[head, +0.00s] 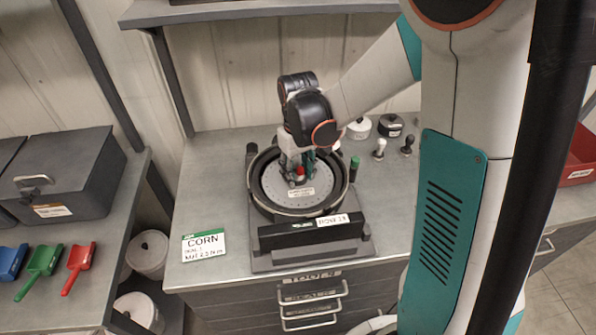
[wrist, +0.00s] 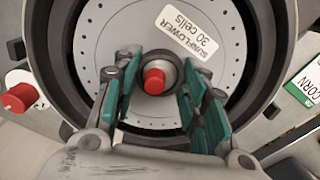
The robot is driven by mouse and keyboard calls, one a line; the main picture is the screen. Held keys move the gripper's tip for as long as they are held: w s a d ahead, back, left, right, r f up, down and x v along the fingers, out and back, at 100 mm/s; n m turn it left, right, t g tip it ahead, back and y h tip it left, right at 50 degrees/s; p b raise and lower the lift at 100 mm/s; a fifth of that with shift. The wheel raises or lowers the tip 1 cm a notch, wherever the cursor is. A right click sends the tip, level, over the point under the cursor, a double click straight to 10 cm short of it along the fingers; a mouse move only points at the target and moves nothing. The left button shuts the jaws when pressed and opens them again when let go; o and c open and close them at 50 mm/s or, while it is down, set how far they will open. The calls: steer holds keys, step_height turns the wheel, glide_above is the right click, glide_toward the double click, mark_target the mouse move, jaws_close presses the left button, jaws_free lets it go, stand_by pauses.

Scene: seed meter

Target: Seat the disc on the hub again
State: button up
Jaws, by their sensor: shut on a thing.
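The disc (head: 325,176) is a light grey round plate with small holes near its rim. It lies within the black ring-shaped housing (head: 263,205) of the seed meter on the bench. In the wrist view, the disc (wrist: 92,62) bears a white label reading "SUNFLOWER 30 cells". A red knob (wrist: 154,80) with a dark collar stands at its centre. My gripper (head: 298,168) is over the disc's middle. In the wrist view, the teal-padded fingers of my gripper (wrist: 160,76) are on either side of the collar, shut on the disc's centre. The hub beneath is hidden, and I cannot tell how the disc rests on it.
White (head: 359,128) and black (head: 390,125) containers and two small knobbed pieces stand behind right. A grey box (head: 75,175) and coloured scoops (head: 78,266) sit on the left shelf.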

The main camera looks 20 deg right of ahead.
steer(key=o, duration=1.1)
steer(key=c, duration=0.3)
steer(key=shift+c, duration=1.3)
steer(key=shift+o, duration=1.3)
steer(key=shift+r, duration=0.1)
